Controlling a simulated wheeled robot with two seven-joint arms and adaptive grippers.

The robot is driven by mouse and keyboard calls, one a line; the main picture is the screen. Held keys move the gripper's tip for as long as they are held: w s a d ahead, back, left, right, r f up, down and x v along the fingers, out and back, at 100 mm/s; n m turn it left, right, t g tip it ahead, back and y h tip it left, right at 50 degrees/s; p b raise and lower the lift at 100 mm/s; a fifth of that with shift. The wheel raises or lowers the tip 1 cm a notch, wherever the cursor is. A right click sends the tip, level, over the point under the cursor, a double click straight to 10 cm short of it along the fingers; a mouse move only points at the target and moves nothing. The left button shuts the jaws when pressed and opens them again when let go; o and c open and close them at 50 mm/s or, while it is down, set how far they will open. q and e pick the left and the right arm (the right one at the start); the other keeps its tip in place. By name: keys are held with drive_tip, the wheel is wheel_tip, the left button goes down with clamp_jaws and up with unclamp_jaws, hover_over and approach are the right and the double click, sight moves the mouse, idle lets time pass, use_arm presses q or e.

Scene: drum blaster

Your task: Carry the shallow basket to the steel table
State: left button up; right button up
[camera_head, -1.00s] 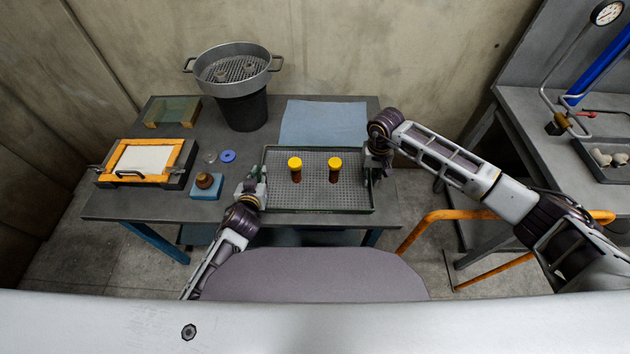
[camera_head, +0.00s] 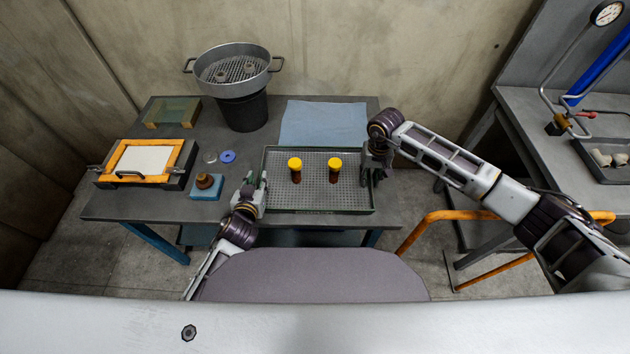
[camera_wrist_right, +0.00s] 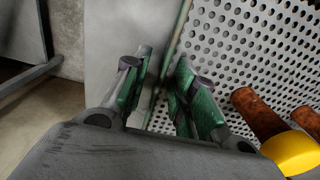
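The shallow basket (camera_head: 310,206) is a grey perforated tray with a dark green rim, resting on the front right of the dark table. Two brown bottles with yellow caps (camera_head: 295,163) (camera_head: 335,164) stand in it. My left gripper (camera_head: 254,183) is at its left side, fingers apart beside the rim; whether they touch it is too small to tell. My right gripper (camera_head: 376,164) is at its right side. In the right wrist view its green-padded fingers (camera_wrist_right: 160,85) stand apart on either side of the basket's wall (camera_wrist_right: 174,45), with gaps visible.
The dark table (camera_head: 130,205) also holds a blue cloth (camera_head: 322,122), a sieve (camera_head: 232,72) on a black bucket (camera_head: 243,111), an orange frame (camera_head: 188,152) and a stamp on a blue block (camera_head: 206,190). Another grey table (camera_head: 528,100) stands right, with an orange rail (camera_head: 440,215) in front.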

use_arm(q)
drive_tip(key=shift+v, duration=4.4)
use_arm(e)
drive_tip(key=shift+r, duration=0.1)
wheel_tip(320, 180, up, 12)
use_arm(q)
drive_tip(key=shift+s, duration=0.1)
use_arm(e)
drive_tip(key=shift+s+f, duration=0.15)
drive_tip(key=shift+f, duration=0.05)
